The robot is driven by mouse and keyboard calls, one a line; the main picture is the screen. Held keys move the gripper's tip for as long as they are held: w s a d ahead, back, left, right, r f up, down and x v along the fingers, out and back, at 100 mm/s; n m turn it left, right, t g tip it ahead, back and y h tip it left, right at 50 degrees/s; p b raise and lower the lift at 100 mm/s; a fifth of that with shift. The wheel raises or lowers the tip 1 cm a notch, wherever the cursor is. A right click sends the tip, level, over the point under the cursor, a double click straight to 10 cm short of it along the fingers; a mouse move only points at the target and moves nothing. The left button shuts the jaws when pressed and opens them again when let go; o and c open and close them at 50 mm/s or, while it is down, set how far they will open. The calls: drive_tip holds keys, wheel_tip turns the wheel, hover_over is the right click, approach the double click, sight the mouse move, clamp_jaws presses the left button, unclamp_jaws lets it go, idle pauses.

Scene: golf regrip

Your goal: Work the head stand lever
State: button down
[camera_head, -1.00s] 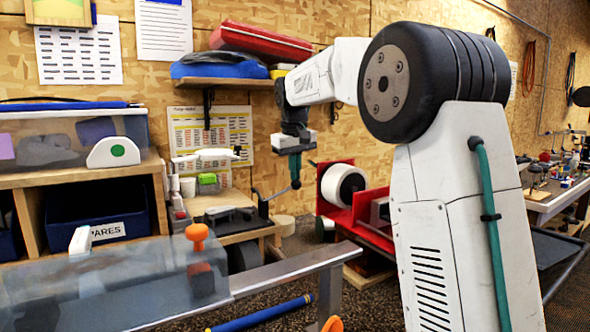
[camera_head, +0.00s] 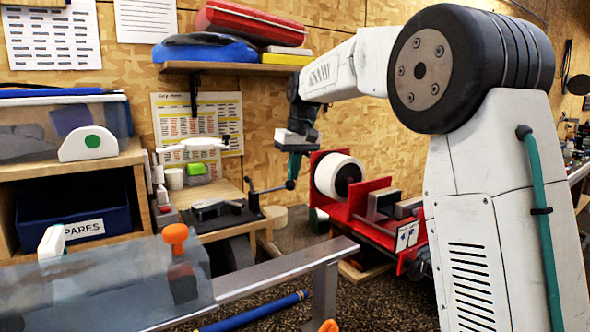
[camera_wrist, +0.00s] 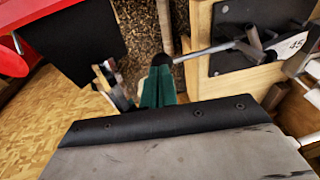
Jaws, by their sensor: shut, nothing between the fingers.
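The lever (camera_head: 272,188) is a thin grey rod with a dark ball knob, sticking out from a dark stand (camera_head: 225,212) on a small wooden bench. In the wrist view the lever (camera_wrist: 203,51) runs from the metal fixture on a black board (camera_wrist: 232,65) to beside my fingertips. My gripper (camera_head: 293,172) is shut and empty, with teal fingers pointing down just above the knob. In the wrist view my gripper (camera_wrist: 158,70) has its tips at the rod's outer end. I cannot tell whether they touch, and the knob is not clear there.
A red rack (camera_head: 370,210) with a white roll (camera_head: 337,176) stands close right of my gripper. A shelf (camera_head: 235,68) with cases is above. A blue tube (camera_head: 250,313) lies on the floor.

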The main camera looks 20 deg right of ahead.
wheel_tip(320, 180, up, 14)
drive_tip(key=s+d, duration=0.2)
drive_tip(key=shift+d+f, duration=0.15)
drive_tip(key=s+a+f, duration=0.2)
drive_tip(key=s, duration=0.9)
drive_tip(key=s+a+f+m, duration=0.1)
drive_tip(key=s+f, duration=1)
drive_tip(key=s, duration=0.4)
drive_tip(key=s+a+f+h, duration=0.1)
drive_tip(key=s+a+f, duration=0.1)
drive_tip(key=s+f, duration=1)
drive_tip(key=s, duration=0.3)
drive_tip(key=shift+m, duration=0.4)
